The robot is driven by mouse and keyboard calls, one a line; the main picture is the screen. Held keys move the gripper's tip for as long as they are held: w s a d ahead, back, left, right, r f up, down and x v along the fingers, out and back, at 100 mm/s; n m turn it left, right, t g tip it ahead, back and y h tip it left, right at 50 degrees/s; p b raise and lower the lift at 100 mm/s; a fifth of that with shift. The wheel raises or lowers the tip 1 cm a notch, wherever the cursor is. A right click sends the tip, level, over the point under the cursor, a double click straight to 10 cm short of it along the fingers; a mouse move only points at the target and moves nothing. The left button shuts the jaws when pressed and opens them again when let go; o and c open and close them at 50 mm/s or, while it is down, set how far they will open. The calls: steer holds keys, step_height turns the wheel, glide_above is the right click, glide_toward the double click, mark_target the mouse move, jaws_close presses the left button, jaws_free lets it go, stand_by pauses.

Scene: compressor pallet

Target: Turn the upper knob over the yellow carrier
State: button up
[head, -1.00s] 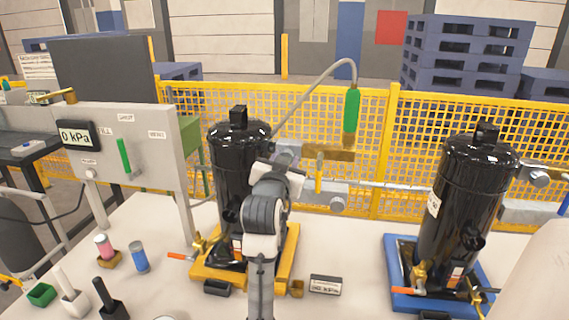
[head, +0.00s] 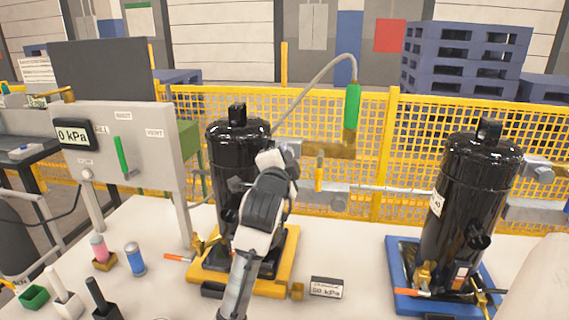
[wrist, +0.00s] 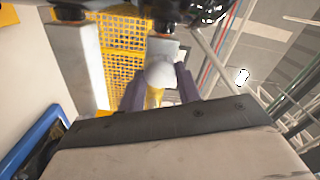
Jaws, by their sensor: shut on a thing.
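The yellow carrier (head: 288,262) stands on the pale table and bears a black compressor (head: 222,165). A grey bracket with a brass fitting (head: 338,151) sticks out to the right of this compressor, high up. In the wrist view the upper knob (wrist: 160,74), pale and rounded, sits between the two dark fingers of my gripper (wrist: 158,90), which are shut on it. In the head view my own wrist hides the knob and the fingertips.
A green-handled hose (head: 352,105) hangs over the brass fitting. A second black compressor (head: 468,195) on a blue carrier (head: 403,270) stands at right. The gauge panel (head: 150,145) is at left. A yellow mesh fence (head: 395,140) runs behind.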

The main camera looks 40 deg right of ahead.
steer(key=shift+f+m+b, duration=0.15)
steer(key=shift+m+b, duration=0.55)
steer(key=shift+m, duration=5)
steer(key=shift+f+m+b, duration=0.1)
steer(key=shift+m+b, duration=0.55)
steer(key=shift+m, duration=5.05)
steer(key=o, duration=1)
steer(key=shift+r, duration=0.1)
steer(key=shift+c, duration=0.2)
steer(key=b+v, duration=0.2)
steer(key=v, duration=1.1)
steer(key=shift+s+a+b, duration=0.25)
steer(key=shift+a+b, duration=0.05)
steer(key=shift+b, duration=0.05)
